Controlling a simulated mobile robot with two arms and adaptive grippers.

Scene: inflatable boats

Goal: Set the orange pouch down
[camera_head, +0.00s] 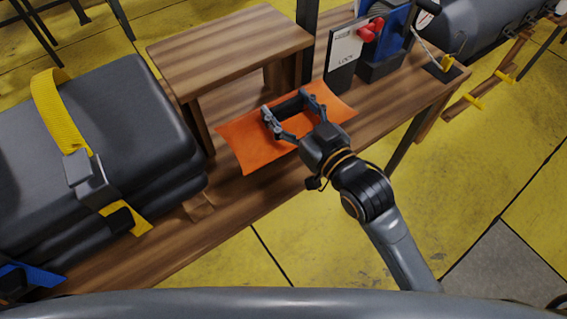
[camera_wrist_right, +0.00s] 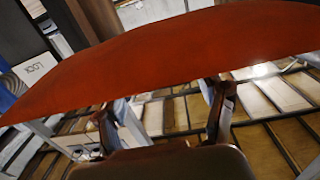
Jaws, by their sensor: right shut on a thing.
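The orange pouch (camera_head: 249,141) is a flat, slightly curved sheet over the wooden bench (camera_head: 233,219), in front of the small raised wooden shelf. My right gripper (camera_head: 290,110) reaches in from the lower right and is shut on it, with a dark strip showing between the fingertips. In the right wrist view the pouch (camera_wrist_right: 165,58) spans the picture as a broad reddish band, with my right fingers (camera_wrist_right: 163,112) against its lower edge. I cannot tell whether its underside touches the bench. My left gripper is not in view.
A stack of dark folded boats (camera_head: 110,120) with a yellow strap fills the left of the bench. The raised wooden shelf (camera_head: 225,45) stands behind the pouch. A lock-labelled stand (camera_head: 343,60) with red knobs is behind it to the right.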

